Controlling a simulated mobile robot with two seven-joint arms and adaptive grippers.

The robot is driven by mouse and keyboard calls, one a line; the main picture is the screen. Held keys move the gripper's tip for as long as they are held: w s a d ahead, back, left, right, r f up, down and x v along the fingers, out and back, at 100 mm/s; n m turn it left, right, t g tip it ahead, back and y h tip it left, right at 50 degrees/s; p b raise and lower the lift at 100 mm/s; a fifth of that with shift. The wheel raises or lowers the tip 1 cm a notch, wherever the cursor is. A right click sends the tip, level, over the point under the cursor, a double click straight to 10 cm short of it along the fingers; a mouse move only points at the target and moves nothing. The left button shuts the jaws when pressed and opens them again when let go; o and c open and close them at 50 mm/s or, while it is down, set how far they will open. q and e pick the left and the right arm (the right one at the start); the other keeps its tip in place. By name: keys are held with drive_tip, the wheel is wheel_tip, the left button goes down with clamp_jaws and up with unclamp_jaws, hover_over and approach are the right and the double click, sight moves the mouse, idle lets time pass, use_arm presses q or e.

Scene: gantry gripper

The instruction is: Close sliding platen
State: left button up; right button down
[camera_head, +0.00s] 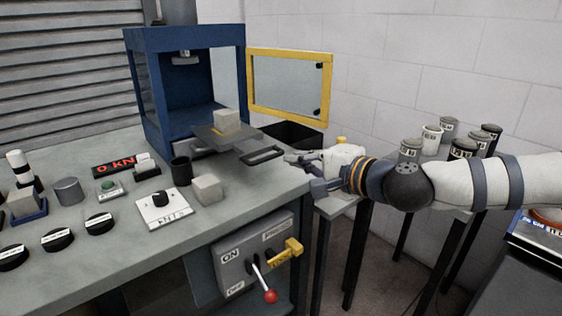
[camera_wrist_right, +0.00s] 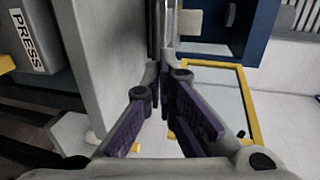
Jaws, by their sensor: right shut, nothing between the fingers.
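The sliding platen (camera_head: 206,134) is a grey plate pulled out of the front of the blue press (camera_head: 136,88), with a pale cube (camera_head: 227,121) on top. A dark bar handle (camera_head: 262,156) sits at its front right. My right gripper (camera_head: 290,158) comes in from the right, just right of the handle, over the table's edge; a small gap seems to lie between them. In the right wrist view its purple-padded fingers (camera_wrist_right: 163,75) meet at the tips with nothing between them. The blue press (camera_wrist_right: 218,40) shows beyond. My left gripper is not in view.
The press's yellow-framed door (camera_head: 290,84) stands open to the right. A black bin (camera_head: 292,135) is below it. A second pale cube (camera_head: 207,188), a black cup (camera_head: 181,171) and a switch box (camera_head: 162,207) stand on the table. Several canisters (camera_head: 463,149) stand behind my right arm.

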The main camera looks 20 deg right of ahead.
sight(274, 154)
drive_tip(key=x, duration=0.5)
drive_tip(key=shift+w, duration=0.1)
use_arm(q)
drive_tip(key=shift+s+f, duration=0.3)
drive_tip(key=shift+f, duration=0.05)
use_arm(e)
drive_tip(key=shift+w, duration=0.1)
